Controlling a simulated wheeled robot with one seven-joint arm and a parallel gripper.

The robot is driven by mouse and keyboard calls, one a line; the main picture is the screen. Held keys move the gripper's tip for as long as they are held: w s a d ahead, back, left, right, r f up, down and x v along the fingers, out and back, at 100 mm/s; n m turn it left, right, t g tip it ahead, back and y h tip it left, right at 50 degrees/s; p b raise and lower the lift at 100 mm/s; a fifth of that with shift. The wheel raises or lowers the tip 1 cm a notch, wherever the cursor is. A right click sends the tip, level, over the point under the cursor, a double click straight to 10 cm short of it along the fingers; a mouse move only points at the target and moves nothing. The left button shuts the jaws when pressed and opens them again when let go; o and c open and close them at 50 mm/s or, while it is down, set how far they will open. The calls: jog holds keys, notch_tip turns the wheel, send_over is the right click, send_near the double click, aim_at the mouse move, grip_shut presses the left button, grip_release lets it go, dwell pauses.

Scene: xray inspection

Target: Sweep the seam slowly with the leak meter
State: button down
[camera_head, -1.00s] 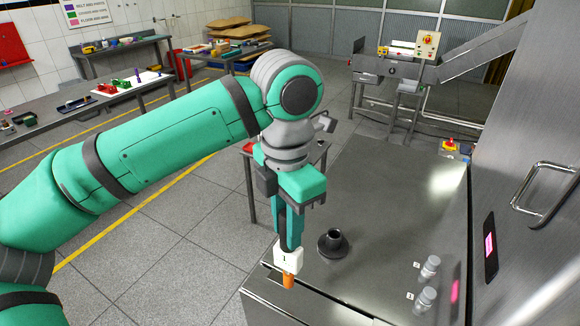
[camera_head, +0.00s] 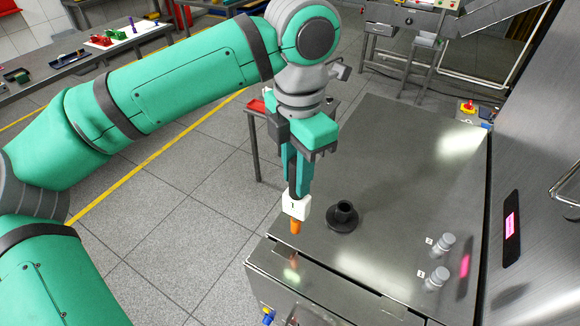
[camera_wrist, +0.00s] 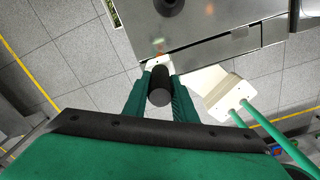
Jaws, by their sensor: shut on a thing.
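My gripper (camera_head: 297,182) is shut on the dark handle of the leak meter, which has a white body (camera_head: 296,206) and an orange tip (camera_head: 296,227) pointing down. The meter hangs upright over the near left part of the steel cabinet top (camera_head: 400,160). A gap between tip and steel is hard to judge. The seam (camera_head: 345,277) runs as a thin line along the cabinet's front edge, down to the right of the tip. In the wrist view the black handle (camera_wrist: 159,88) sits between the two green fingers, with the white body partly hidden beyond it.
A black flared holder (camera_head: 343,216) stands on the cabinet top just right of the meter. Two grey knobs (camera_head: 440,245) are further right, near a wall with a pink display (camera_head: 510,225). A small table with a red tray (camera_head: 258,107) is behind on the left.

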aim_at(307, 202)
jog(key=f, duration=0.4)
jog(key=shift+a+f, duration=0.35)
jog(key=shift+f, duration=0.6)
jog(key=shift+w, duration=0.1)
jog(key=shift+d, duration=0.15)
jog(key=shift+s+d+r, duration=0.15)
jog(key=shift+s+d, duration=0.85)
jog(key=shift+d, duration=0.15)
jog(key=shift+d, duration=0.1)
jog(key=shift+s+d, duration=0.35)
jog(key=shift+d, duration=0.2)
jog(key=shift+s+d, duration=0.3)
jog(key=shift+d, duration=0.25)
